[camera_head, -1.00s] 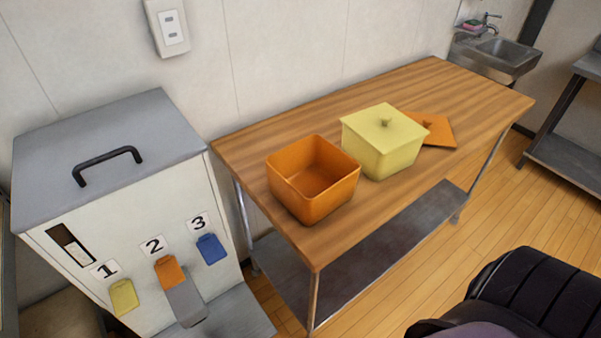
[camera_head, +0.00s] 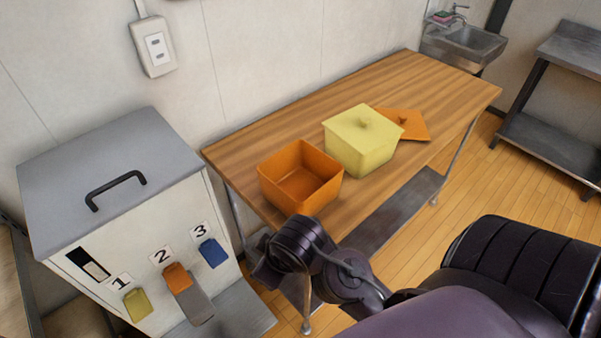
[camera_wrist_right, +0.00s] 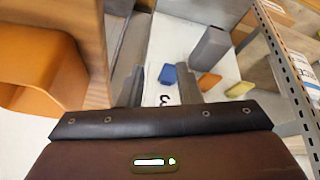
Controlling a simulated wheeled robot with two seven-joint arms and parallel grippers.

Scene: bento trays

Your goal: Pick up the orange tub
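The orange tub (camera_head: 300,178) is open-topped and looks empty. It stands upright on the near end of the wooden table, left of the lidded yellow tub (camera_head: 360,145). It also shows large at the left of the right wrist view (camera_wrist_right: 40,75). My right gripper (camera_wrist_right: 160,68) is open and empty, its two fingers apart, with the dispenser's number 3 label visible between them. In the head view my right arm reaches in front of the table's near end, and its hand is beside and below the orange tub, apart from it. My left gripper is out of view.
The table (camera_head: 250,140) has free room at its far end. An orange lid (camera_head: 412,128) lies beside the yellow tub. A dispenser (camera_head: 110,180) with yellow, orange and blue levers stands close at the left. A sink (camera_head: 465,45) and metal shelf (camera_head: 550,145) are farther right.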

